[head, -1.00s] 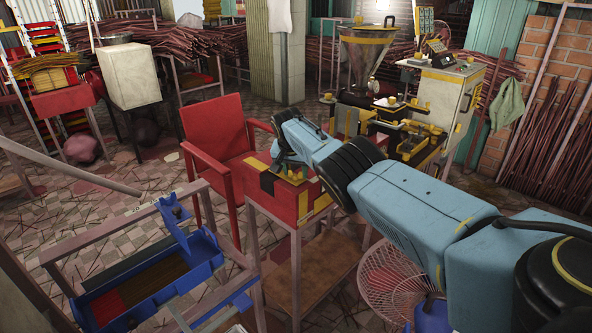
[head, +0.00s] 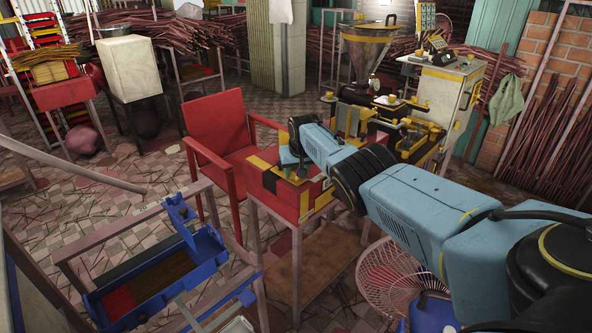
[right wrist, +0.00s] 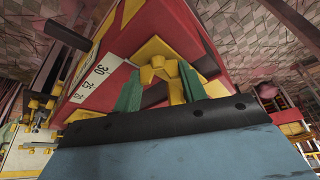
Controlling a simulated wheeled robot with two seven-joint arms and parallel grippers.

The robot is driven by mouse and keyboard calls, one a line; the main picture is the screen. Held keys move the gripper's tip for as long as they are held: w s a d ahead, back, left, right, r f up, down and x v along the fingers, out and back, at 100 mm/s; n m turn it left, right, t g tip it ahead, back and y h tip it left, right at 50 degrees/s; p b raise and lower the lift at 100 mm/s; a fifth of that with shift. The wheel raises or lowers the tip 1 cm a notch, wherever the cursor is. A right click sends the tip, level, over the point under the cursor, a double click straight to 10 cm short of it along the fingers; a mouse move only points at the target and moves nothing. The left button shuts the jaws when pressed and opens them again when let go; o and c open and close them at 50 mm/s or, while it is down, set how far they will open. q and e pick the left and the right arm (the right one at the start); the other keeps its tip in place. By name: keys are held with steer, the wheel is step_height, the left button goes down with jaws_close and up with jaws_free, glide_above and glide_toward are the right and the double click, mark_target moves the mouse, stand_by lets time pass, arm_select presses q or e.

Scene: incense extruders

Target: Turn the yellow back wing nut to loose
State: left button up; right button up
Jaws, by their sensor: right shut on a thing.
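The red box (head: 312,198) with yellow and black striped edges stands on a metal-legged stand in the head view. My right gripper (head: 294,168) points down onto its top. In the right wrist view, the green fingers of my right gripper (right wrist: 161,78) stand on either side of a yellow wing nut (right wrist: 158,70) and are shut on it. In the head view the wing nut's shape is hard to make out at the gripper. My left gripper is not in view.
A red chair (head: 215,125) stands just behind the box. A blue tray (head: 150,290) on a metal frame is at front left. A pink wire fan (head: 385,275) stands below my right arm. A machine with a funnel (head: 368,50) is at the back.

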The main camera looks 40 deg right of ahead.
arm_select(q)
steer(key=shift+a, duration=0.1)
arm_select(e)
steer(key=shift+s+d+f, duration=0.1)
steer(key=shift+s+d, duration=0.1)
steer(key=shift+d, duration=0.05)
steer(key=o, duration=0.6)
steer(key=shift+d, duration=0.1)
steer(key=o, duration=0.4)
steer(key=shift+s+r, duration=0.2)
steer(key=shift+w+a, duration=0.2)
steer(key=shift+s+r+p, duration=0.15)
steer(key=shift+r+p, duration=0.25)
steer(key=shift+p, duration=0.1)
steer(key=p+v, duration=0.4)
steer(key=v, duration=0.1)
arm_select(q)
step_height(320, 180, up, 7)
steer(key=p, duration=0.2)
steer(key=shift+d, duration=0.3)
arm_select(e)
steer(key=shift+v, duration=3.75)
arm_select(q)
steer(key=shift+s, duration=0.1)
arm_select(e)
steer(key=shift+f, duration=0.1)
